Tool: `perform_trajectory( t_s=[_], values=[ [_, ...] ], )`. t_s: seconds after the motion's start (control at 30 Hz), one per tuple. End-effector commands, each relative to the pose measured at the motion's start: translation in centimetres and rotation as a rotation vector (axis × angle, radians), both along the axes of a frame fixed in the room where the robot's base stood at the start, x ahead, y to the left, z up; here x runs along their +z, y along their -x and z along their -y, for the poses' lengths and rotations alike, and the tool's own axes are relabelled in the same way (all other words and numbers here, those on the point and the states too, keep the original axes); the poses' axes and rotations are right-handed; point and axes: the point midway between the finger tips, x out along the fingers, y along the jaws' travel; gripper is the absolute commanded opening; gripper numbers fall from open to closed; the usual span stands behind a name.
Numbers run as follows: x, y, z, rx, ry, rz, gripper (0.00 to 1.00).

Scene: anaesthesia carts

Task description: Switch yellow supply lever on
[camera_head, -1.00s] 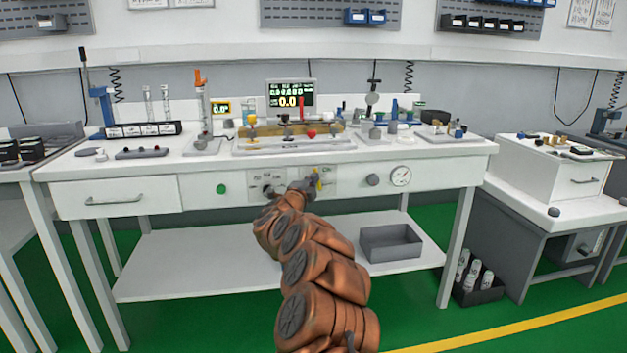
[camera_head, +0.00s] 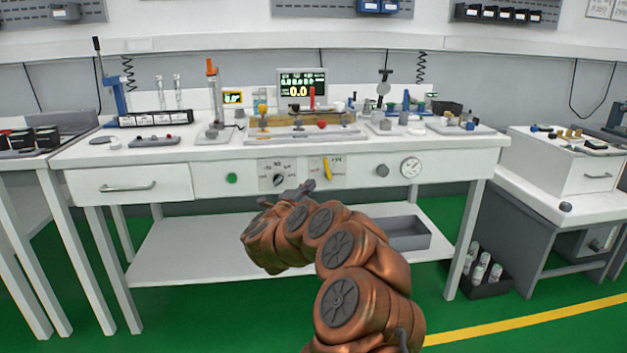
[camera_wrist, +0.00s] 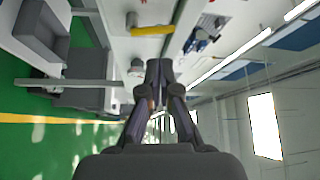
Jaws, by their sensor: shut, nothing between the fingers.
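The yellow supply lever (camera_head: 327,168) is on a pale plate in the bench's front panel, right of a black selector knob (camera_head: 279,180). It stands nearly upright, its lower end slightly to the right. In the wrist view the lever (camera_wrist: 152,30) lies across the upper middle, because that picture is turned sideways. My gripper (camera_head: 308,187) is just below and left of the lever in the head view, apparently in front of the panel. In the wrist view my gripper (camera_wrist: 160,68) is shut and empty, with a gap between it and the lever.
A green button (camera_head: 232,178) is left on the panel; a grey knob (camera_head: 382,170) and a round gauge (camera_head: 411,167) are right. A drawer (camera_head: 130,185) is at far left. A grey bin (camera_head: 405,235) stands on the lower shelf, partly behind my arm.

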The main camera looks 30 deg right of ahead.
Motion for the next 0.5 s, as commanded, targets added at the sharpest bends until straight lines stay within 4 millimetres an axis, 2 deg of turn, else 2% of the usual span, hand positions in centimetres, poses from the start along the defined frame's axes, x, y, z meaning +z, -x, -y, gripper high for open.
perform_trajectory(
  t_s=[0.2,0.5],
  values=[
    [-0.1,1.3,-2.0,0.001,-0.001,0.001,0.0],
    [-0.4,1.9,-2.9,0.0,-0.001,0.001,0.0]
  ],
)
